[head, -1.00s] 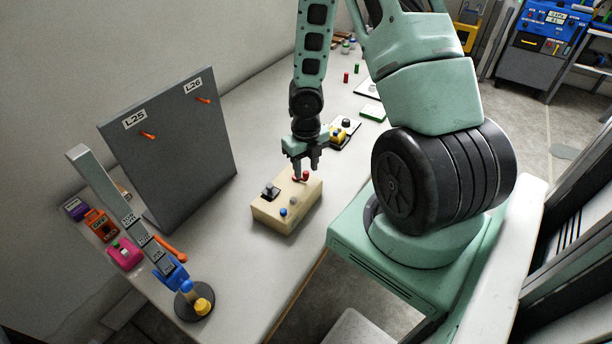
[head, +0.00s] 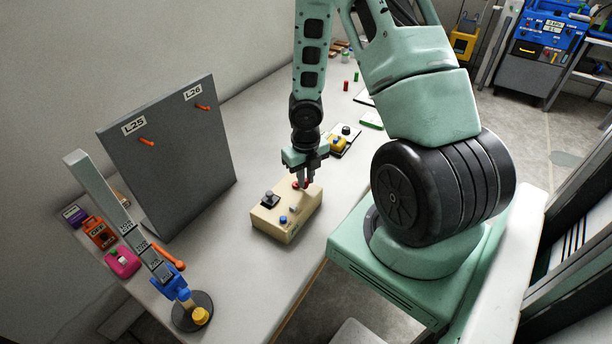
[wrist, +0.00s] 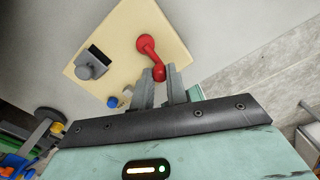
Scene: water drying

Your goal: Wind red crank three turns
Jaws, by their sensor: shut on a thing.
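The red crank (wrist: 147,47) sits on top of a beige box (head: 272,222) on the table. In the wrist view its round hub and short arm show, and its knob end lies between my gripper's fingertips (wrist: 160,78). In the head view my gripper (head: 304,185) points down over the far end of the box, and only a little red (head: 296,185) shows beside the fingers. My gripper is shut on the crank's knob.
The box also carries a black-grey knob (head: 270,200) and a blue button (head: 283,219). A grey panel (head: 180,160) with two orange pegs stands at left. A yellow-and-black device (head: 338,144) lies behind the box.

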